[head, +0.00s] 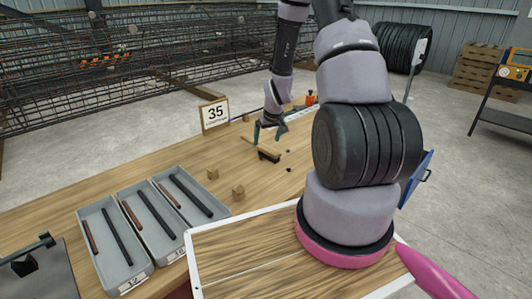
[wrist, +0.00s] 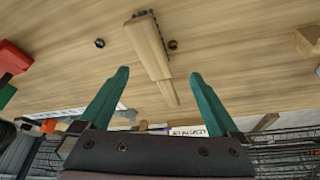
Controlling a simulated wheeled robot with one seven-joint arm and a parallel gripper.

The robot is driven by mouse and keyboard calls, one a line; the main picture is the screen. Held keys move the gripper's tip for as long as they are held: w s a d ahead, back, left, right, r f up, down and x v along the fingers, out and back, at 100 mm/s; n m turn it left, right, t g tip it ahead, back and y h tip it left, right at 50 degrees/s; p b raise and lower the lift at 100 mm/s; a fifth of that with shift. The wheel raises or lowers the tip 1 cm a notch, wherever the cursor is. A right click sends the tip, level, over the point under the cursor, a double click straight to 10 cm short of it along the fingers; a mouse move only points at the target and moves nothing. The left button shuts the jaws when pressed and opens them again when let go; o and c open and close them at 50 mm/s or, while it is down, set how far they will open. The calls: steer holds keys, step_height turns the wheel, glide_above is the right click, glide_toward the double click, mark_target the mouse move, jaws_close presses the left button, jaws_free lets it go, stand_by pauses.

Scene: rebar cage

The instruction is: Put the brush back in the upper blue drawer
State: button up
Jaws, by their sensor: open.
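The brush (head: 268,155) lies on the wooden table, with a light wooden handle and dark bristles. In the wrist view the brush (wrist: 148,45) points its handle down between my fingers, bristles at the far end. My gripper (head: 269,136) is open and empty just above the brush. Its two teal fingers (wrist: 158,74) stand apart on either side of the handle in the wrist view, not closed on it. A blue drawer front (head: 416,180) with a handle shows at the right, partly hidden behind my arm. I cannot tell whether it is the upper one.
Grey trays (head: 115,250) with dark and brown bars stand at the front left of the table. A sign reading 35 (head: 214,113) stands at the back edge. A rebar cage (head: 130,65) is behind.

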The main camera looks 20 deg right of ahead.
mark_target(266, 148)
steer(key=shift+d+x, duration=0.2)
steer(key=shift+x, duration=1.15)
steer(key=shift+d+x, duration=0.15)
steer(key=shift+x, duration=1.2)
steer(key=shift+w+f, duration=0.15)
steer(key=shift+f, duration=0.05)
steer(key=shift+c, duration=0.3)
jaws_close()
